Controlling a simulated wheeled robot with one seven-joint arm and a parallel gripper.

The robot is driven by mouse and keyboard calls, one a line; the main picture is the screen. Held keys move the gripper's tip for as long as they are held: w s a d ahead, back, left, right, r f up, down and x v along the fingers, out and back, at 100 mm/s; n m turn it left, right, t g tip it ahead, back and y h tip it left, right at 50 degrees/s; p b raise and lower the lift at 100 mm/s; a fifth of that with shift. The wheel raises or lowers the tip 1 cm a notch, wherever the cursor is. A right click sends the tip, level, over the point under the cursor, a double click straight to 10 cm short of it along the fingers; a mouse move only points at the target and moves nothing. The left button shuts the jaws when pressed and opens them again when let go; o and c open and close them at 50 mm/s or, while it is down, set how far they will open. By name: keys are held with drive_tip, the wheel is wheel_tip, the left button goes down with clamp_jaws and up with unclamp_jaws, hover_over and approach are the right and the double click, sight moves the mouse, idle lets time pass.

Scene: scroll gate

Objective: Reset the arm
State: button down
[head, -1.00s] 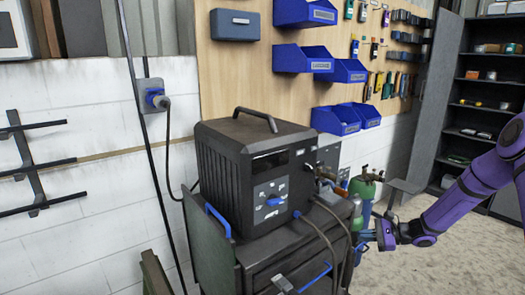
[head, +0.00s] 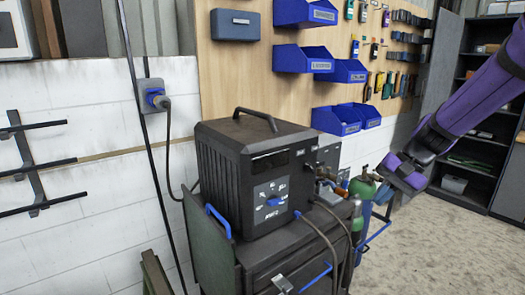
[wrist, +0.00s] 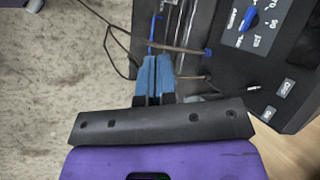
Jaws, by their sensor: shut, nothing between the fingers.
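My purple arm (head: 475,100) comes in from the upper right in the head view. The machine's dial panel is at the upper right of that view, beside the fingers.
The black machine (head: 225,165) stands on a dark cart (head: 215,250) with blue handles. Cables run from it, and a green cylinder (head: 362,188) stands behind its right side. Blue bins (head: 300,60) hang on the pegboard. Shelves stand at the right. Open floor (head: 440,250) lies at lower right.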

drive_tip(key=s+d+r+n+t+h, duration=0.1)
drive_tip(key=s+r, duration=0.3)
drive_tip(key=s, duration=0.4)
drive_tip(key=s+r+n+t+h, duration=0.2)
drive_tip(key=s+r+h, duration=0.1)
drive_tip(key=s, duration=0.4)
drive_tip(key=s+d+r+n+t+h, duration=0.1)
drive_tip(key=s+r, duration=0.3)
drive_tip(key=s, duration=0.4)
drive_tip(key=shift+s+d+r+n+t+h, duration=0.35)
drive_tip(key=shift+n+t+h, duration=0.15)
drive_tip(key=shift+n+h, duration=0.25)
